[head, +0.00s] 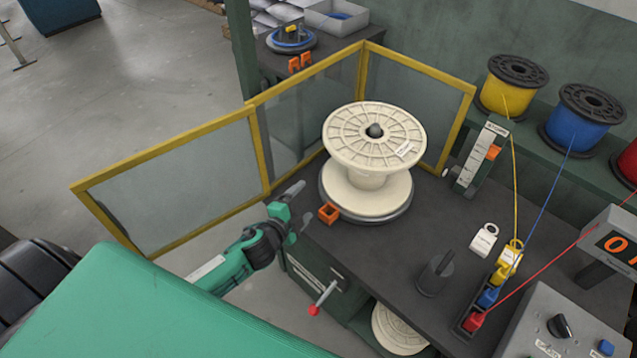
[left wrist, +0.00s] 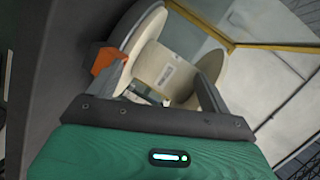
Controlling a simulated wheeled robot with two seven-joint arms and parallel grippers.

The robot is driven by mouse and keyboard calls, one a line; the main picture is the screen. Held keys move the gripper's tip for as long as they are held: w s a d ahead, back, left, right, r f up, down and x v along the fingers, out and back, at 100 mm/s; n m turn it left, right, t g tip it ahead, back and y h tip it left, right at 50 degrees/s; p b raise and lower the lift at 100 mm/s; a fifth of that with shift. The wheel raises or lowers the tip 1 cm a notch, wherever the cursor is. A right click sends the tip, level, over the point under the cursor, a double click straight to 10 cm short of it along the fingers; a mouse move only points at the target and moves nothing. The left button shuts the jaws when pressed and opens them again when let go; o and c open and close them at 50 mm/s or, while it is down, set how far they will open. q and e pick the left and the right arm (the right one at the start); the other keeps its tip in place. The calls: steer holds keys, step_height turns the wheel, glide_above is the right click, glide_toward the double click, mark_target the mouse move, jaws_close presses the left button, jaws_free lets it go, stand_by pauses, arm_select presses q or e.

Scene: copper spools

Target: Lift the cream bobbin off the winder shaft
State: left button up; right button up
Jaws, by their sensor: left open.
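The cream bobbin (head: 369,182) stands upright on a grey round base plate (head: 350,216) on the dark bench. The dark rounded tip of the winder shaft (head: 375,130) shows through the hub of its top flange; the rest of the shaft is hidden inside. My left gripper (head: 301,211) is open and empty, to the left of the bobbin and apart from it, near the bench's edge. In the left wrist view the bobbin (left wrist: 155,68) shows ahead, its labelled core between my two open fingers (left wrist: 155,72). My right gripper is not in view.
A yellow-framed guard (head: 258,148) stands behind and left of the bobbin. An orange bracket (head: 329,213) sits at the base plate's front left. A red-knobbed lever (head: 314,309) sticks out below the gripper. A dark post (head: 435,275) and wire guides (head: 489,297) stand right.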

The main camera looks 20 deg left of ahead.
mark_target(341, 162)
arm_select(q)
steer(key=d+r+m+t+h, duration=0.2)
steer(key=d+r+m+h, duration=0.3)
steer(key=r, duration=0.6)
steer(key=shift+m+y, duration=0.5)
steer(key=shift+m, duration=0.2)
steer(key=x, duration=0.7)
steer(key=a+x, duration=0.1)
steer(key=x, duration=0.2)
steer(key=shift+w+d+p, duration=0.15)
steer(key=shift+w+p, duration=0.2)
steer(key=shift+f, duration=0.1)
jaws_close()
